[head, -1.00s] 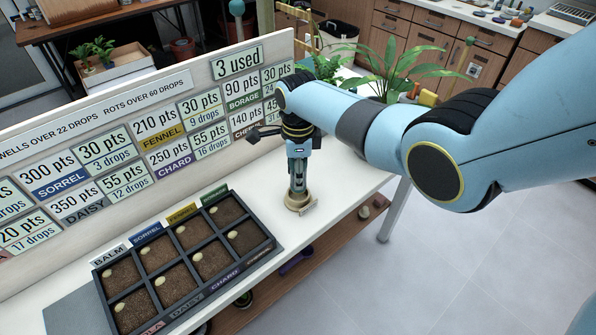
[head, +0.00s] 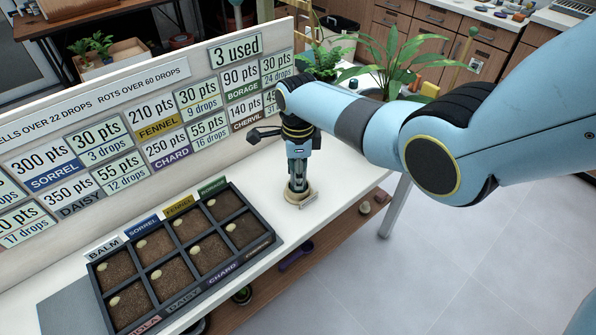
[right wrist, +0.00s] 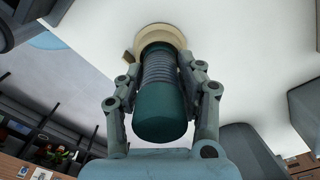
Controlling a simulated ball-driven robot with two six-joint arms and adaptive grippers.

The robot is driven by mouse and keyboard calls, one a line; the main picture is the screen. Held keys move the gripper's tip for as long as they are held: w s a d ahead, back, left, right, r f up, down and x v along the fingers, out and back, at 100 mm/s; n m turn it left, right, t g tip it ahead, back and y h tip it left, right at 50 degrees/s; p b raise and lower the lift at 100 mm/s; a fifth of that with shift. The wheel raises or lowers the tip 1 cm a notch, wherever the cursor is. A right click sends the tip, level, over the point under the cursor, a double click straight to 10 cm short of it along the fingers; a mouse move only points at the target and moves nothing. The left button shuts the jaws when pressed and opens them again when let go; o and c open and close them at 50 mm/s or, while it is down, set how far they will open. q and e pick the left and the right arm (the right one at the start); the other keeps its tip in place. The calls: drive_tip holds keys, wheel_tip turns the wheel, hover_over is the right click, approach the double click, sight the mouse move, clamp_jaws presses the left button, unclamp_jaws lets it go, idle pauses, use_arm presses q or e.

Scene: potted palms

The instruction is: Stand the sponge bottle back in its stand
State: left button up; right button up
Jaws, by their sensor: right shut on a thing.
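My right gripper (head: 298,188) points straight down over the white table in the head view. In the right wrist view the gripper (right wrist: 160,95) has its fingers on both sides of the sponge bottle (right wrist: 160,110), a dark green bottle with a ribbed grey part. The bottle's far end meets the cream round stand (right wrist: 158,38). The stand (head: 299,198) also shows in the head view, right under my fingers. Whether the bottle is fully seated is hidden. My left gripper is out of view.
A black seed tray (head: 272,238) with soil cells and name tags stands left of the stand. A board of points and drops labels (head: 150,110) runs behind it. The table's front edge is close to the stand. Potted palms (head: 395,60) stand beyond.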

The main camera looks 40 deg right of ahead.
drive_tip(key=shift+f, duration=0.45)
drive_tip(key=o, duration=1.7)
drive_tip(key=shift+o, duration=0.2)
drive_tip(key=shift+r, duration=0.1)
